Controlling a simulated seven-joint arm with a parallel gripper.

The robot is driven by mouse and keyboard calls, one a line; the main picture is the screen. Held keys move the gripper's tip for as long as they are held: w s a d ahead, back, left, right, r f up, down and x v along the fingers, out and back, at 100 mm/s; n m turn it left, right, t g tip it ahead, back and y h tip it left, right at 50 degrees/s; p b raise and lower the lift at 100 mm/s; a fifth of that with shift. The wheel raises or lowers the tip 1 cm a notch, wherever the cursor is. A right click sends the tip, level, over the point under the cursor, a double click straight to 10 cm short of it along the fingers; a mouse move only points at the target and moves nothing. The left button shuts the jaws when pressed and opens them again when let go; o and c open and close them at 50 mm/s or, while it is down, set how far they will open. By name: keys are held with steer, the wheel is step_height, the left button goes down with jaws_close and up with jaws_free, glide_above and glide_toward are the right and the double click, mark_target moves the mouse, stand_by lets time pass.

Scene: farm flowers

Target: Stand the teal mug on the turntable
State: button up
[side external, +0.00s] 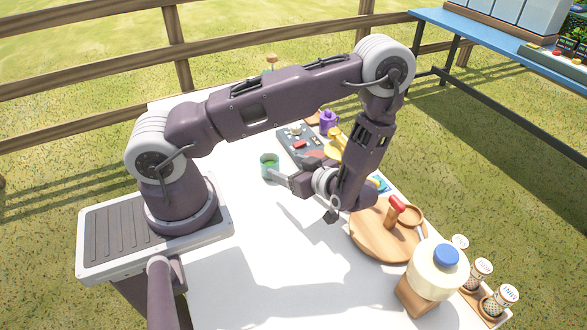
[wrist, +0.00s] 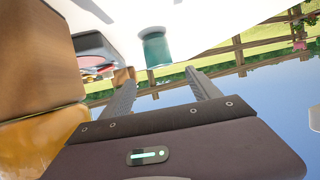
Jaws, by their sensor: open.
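The teal mug (side external: 269,166) stands upright on the white table, left of the grey tray. It also shows in the wrist view (wrist: 154,48), beyond my fingertips. My gripper (side external: 276,175) is low beside the mug, its fingers pointing toward it. In the wrist view the two fingers (wrist: 160,80) are spread with nothing between them. The round wooden board (side external: 372,240), which looks like the turntable, lies to the right of my wrist. A red-topped wooden piece (side external: 396,208) and a small wooden dish (side external: 411,214) are on or over it.
A grey tray (side external: 290,146) with small items lies behind my gripper, with a purple vessel (side external: 329,121) beyond it. The table's near middle (side external: 265,255) is clear.

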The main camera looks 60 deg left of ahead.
steer(key=shift+o, duration=0.4)
steer(key=shift+v, duration=1.55)
